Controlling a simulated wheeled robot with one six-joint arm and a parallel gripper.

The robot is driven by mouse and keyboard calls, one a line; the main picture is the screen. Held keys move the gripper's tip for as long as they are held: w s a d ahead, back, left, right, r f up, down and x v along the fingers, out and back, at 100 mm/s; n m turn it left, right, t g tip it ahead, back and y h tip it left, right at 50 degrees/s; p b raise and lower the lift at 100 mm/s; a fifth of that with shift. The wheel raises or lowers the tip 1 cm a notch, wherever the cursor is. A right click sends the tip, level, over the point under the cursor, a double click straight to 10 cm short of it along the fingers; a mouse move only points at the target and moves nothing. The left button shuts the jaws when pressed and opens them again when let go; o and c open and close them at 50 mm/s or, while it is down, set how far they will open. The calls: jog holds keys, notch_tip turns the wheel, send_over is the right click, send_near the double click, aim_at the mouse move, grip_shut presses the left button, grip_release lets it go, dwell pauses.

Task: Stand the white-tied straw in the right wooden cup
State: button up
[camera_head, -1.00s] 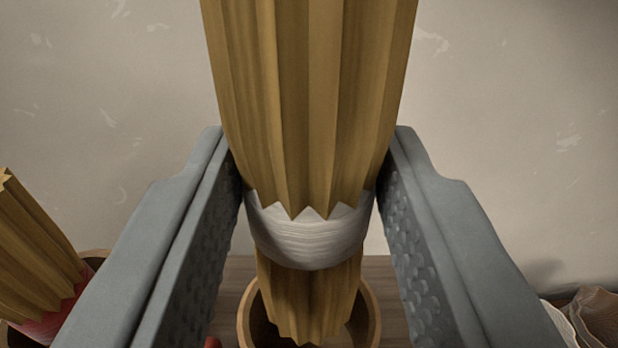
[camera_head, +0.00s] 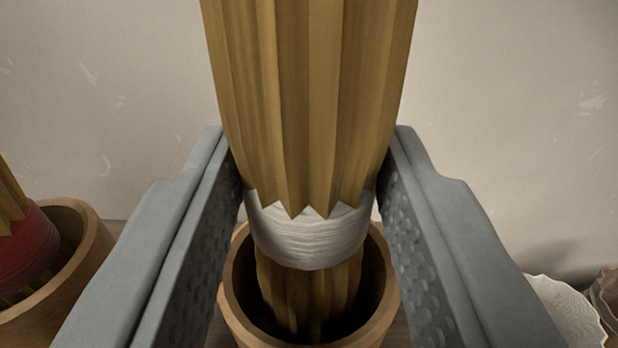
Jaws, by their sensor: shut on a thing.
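My gripper (camera_head: 310,185) is shut on the white-tied straw, a ribbed yellow-brown bundle (camera_head: 308,100) with a white band (camera_head: 310,235) around it. The straw is held upright between the two grey fingers. Its lower end shows inside the mouth of a wooden cup (camera_head: 232,310) directly below. The cup's inside is dark, so I cannot tell whether the straw touches its bottom. At the left, a second wooden cup (camera_head: 75,285) holds a straw bundle with a red band (camera_head: 28,250), leaning to the left.
A pale wall stands behind the cups. At the lower right are a pale, shell-like ruffled thing (camera_head: 567,310) and a browner ruffled thing (camera_head: 606,300) at the picture's edge. The wooden surface is mostly hidden.

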jog(key=o, duration=1.1)
jog(key=shift+c, duration=0.2)
jog(key=s, duration=1.7)
jog(key=shift+s, duration=0.2)
jog(key=s+r, duration=0.4)
jog(key=s, duration=1.2)
jog(key=s+r, duration=0.4)
jog(key=s, duration=1.3)
jog(key=shift+r+g, duration=0.15)
jog(key=shift+g, duration=0.15)
